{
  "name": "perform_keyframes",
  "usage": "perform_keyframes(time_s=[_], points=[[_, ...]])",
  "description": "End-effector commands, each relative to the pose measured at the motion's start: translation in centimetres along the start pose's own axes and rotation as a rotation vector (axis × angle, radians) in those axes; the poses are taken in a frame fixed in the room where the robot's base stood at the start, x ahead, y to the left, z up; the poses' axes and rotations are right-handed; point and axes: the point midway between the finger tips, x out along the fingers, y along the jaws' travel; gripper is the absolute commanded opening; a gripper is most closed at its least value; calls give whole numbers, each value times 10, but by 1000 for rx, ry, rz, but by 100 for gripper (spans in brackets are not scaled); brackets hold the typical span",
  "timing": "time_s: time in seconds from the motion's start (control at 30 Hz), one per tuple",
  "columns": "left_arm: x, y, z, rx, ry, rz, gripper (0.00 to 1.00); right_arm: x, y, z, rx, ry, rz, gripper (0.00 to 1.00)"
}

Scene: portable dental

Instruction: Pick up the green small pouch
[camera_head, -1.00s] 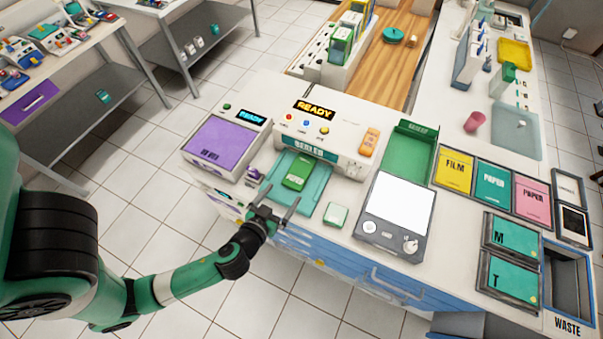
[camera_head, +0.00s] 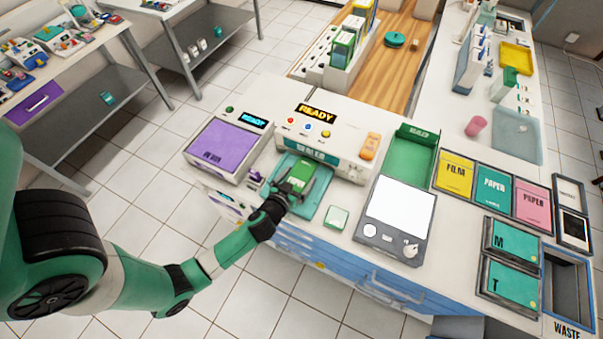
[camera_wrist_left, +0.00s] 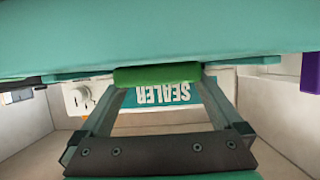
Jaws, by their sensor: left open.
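A small green pouch (camera_head: 300,171) lies on the teal tray (camera_head: 318,205) in front of the machine with the SEALER label. My left gripper (camera_head: 294,184) is over the tray at the pouch, with one finger along each side of it. In the left wrist view the green pouch (camera_wrist_left: 158,75) shows edge-on at the tips of my spread fingers (camera_wrist_left: 160,95), against the teal tray (camera_wrist_left: 160,35). The gripper is open. I cannot tell whether either finger touches the pouch. My right gripper is not in view.
The sealer (camera_head: 318,140) stands just behind the tray. A purple-topped unit (camera_head: 222,148) is to its left. A green bin (camera_head: 409,160) stands behind that.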

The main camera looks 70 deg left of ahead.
Motion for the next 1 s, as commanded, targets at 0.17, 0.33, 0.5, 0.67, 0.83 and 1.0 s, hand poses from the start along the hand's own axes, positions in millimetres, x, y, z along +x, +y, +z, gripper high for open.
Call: perform_keyframes(time_s=[0.17, 0.33, 0.5, 0.67, 0.83, 1.0], points=[[0, 0, 0, 0, 0, 0, 87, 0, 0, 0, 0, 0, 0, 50], [-1, 0, 0, 0, 0, 0, 57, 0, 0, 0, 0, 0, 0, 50], [-1, 0, 0, 0, 0, 0, 29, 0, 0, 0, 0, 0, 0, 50], [-1, 0, 0, 0, 0, 0, 29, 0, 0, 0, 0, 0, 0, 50], [-2, 2, -5, 1, 1, 3, 29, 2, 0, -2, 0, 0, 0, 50], [-7, 4, -3, 4, 0, 6, 29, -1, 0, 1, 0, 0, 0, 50]])
